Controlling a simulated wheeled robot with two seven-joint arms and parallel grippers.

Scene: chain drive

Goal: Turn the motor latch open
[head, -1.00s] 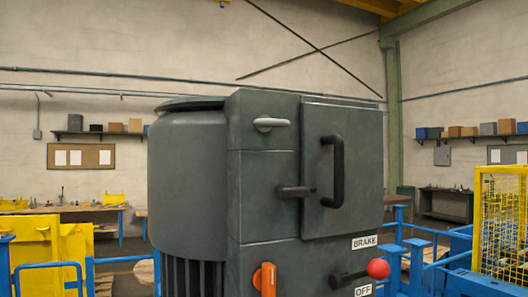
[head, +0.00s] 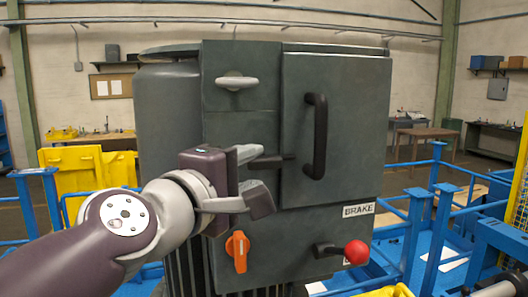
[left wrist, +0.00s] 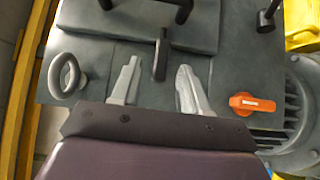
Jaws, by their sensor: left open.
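The motor latch (head: 272,161) is a dark lever lying level across the left edge of the grey door (head: 345,130) on the motor housing. It also shows in the left wrist view (left wrist: 161,55), its free end between my two fingertips. My left gripper (head: 257,176) is open at the latch, one finger above it and one below. In the left wrist view the left gripper (left wrist: 158,70) has a visible gap on both sides of the latch.
The door has a black handle (head: 316,136). A pale ring handle (head: 237,82) sits above the latch. An orange lever (head: 238,250) is just below my gripper, and a red-knobbed brake lever (head: 355,252) is lower right. Blue railings (head: 425,215) stand to the right.

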